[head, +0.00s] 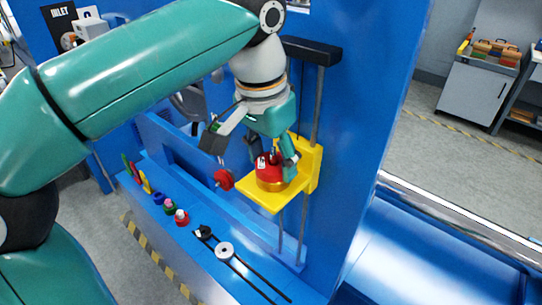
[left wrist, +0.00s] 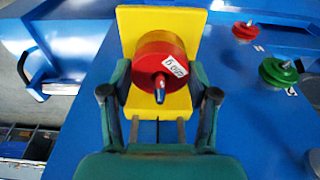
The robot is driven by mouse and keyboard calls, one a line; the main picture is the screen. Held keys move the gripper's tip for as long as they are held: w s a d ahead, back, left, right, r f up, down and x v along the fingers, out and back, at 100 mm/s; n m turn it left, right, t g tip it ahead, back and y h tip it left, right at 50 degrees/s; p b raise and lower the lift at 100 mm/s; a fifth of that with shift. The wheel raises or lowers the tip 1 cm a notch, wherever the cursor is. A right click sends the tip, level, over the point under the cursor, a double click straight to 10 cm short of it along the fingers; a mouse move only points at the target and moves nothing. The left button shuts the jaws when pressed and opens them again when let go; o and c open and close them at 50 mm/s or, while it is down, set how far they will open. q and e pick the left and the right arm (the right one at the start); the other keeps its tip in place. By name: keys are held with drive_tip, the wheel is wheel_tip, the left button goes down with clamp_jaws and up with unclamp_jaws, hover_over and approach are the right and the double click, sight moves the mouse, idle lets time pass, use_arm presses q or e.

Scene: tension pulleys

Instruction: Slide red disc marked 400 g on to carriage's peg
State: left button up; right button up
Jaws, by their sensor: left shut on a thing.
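The red disc (head: 266,162) has a white label, which reads roughly 400 g in the left wrist view (left wrist: 153,50). My left gripper (head: 273,158) is shut on it, with one finger at each side of the disc. The yellow carriage (head: 310,172) has an upright plate and a flat shelf; the disc is over the shelf. An orange-brown band shows at the disc's lower part. A blue and white tip (left wrist: 159,88) stands out at the disc's middle; I cannot tell whether it is the peg. The contact between disc and shelf is hidden. My right gripper is not in view.
The carriage sits on vertical grey rods (head: 316,110) before a blue panel. A small red wheel (head: 223,179) is left of the shelf. Several coloured discs, including a green one (left wrist: 278,72), stand on the blue ledge.

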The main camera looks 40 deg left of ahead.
use_arm(q)
drive_tip(key=o, duration=1.6)
drive_tip(key=r, duration=0.4)
drive_tip(key=s+r, duration=0.1)
drive_tip(key=r, duration=0.2)
drive_tip(key=shift+r, duration=0.1)
drive_tip(key=shift+s, duration=0.1)
